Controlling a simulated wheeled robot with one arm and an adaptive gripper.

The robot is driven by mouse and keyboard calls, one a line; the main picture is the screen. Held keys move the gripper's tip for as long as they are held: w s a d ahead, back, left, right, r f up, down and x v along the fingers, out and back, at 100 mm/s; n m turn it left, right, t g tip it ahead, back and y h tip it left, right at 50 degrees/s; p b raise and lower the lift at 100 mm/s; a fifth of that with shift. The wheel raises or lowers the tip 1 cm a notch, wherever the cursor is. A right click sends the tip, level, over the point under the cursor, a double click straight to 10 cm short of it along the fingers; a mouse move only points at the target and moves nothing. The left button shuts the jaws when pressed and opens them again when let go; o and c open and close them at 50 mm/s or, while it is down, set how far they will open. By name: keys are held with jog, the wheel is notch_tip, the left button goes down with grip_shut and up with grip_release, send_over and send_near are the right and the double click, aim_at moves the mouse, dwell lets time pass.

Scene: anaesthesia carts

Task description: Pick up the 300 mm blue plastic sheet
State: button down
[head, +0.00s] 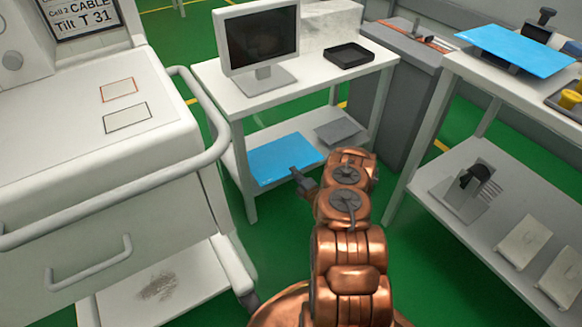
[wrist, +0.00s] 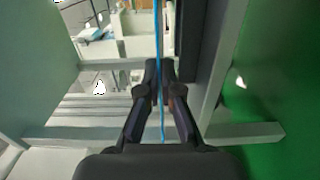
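A flat blue plastic sheet (head: 284,158) lies level at the lower shelf of the middle white table. I cannot tell whether it rests on the shelf or is just above it. My gripper (head: 297,174) is at its near edge. In the wrist view the sheet shows edge-on as a thin blue line (wrist: 158,30) running between the fingers. The fingertips (wrist: 160,72) are drawn together on both sides of it, so the gripper looks shut on the sheet. A second blue sheet (head: 515,48) lies on the right-hand table, apart from my gripper.
A grey plate (head: 339,131) lies beside the sheet on the lower shelf. A monitor (head: 259,42) and black tray (head: 348,56) stand on the top above. Table legs (head: 244,165) bound the shelf. A white cart (head: 110,150) stands left; green floor (head: 400,270) is clear between the furniture.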

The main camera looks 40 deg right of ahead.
jog(key=s+r+p, duration=0.2)
jog(key=s+p, duration=0.6)
jog(key=s, duration=0.3)
jog(key=shift+s+a, duration=0.25)
jog(key=shift+a, duration=0.2)
